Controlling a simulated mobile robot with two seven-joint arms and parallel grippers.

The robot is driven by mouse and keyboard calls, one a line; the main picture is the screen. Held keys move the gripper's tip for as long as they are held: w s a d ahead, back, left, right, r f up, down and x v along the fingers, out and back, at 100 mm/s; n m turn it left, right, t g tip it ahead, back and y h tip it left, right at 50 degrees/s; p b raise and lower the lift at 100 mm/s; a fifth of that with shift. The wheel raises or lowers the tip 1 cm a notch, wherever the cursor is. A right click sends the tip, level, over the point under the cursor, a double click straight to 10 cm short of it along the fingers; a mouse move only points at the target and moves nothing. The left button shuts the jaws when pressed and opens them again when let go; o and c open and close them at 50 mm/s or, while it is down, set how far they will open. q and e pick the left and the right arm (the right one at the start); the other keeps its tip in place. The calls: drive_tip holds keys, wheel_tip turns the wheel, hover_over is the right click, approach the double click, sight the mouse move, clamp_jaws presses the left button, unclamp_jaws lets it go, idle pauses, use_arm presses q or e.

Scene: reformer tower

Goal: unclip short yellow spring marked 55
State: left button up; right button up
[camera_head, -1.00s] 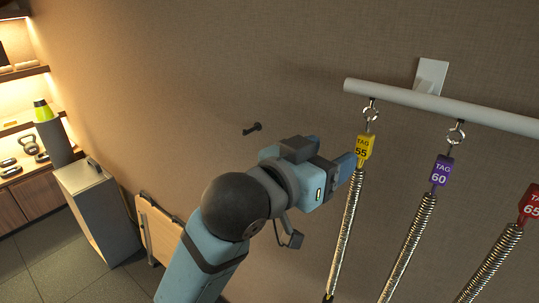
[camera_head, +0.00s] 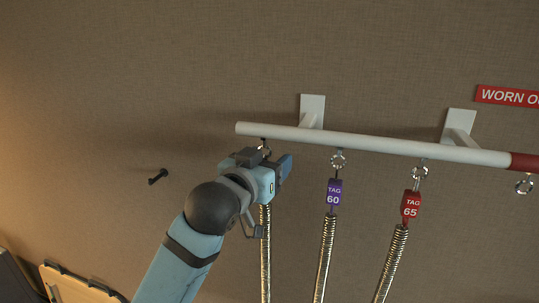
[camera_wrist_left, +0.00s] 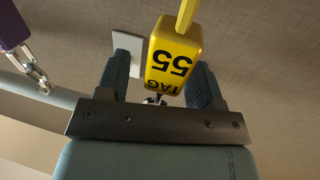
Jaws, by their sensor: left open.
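The yellow tag marked 55 (camera_wrist_left: 174,57) shows upside down in the left wrist view, between the two fingers of my left gripper (camera_wrist_left: 160,80). The fingers are open, one on each side of the tag. In the head view my left gripper (camera_head: 284,168) covers the tag. The 55 spring's coil (camera_head: 265,250) hangs down below the gripper, and its top clip at the white rail (camera_head: 300,134) is mostly hidden. My right gripper is not in view.
The purple tag 60 (camera_head: 333,193) and red tag 65 (camera_head: 410,205) hang with their springs to the right on the same rail. The rail has a red end section (camera_head: 525,162) with an empty hook (camera_head: 525,185). A black peg (camera_head: 158,177) sticks out of the wall at left.

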use_arm(q)
drive_tip(key=shift+w+d, duration=0.15)
drive_tip(key=shift+w, duration=0.15)
drive_tip(key=c, duration=1.1)
drive_tip(key=shift+o, duration=0.8)
clamp_jaws()
drive_tip(key=shift+r, duration=0.15)
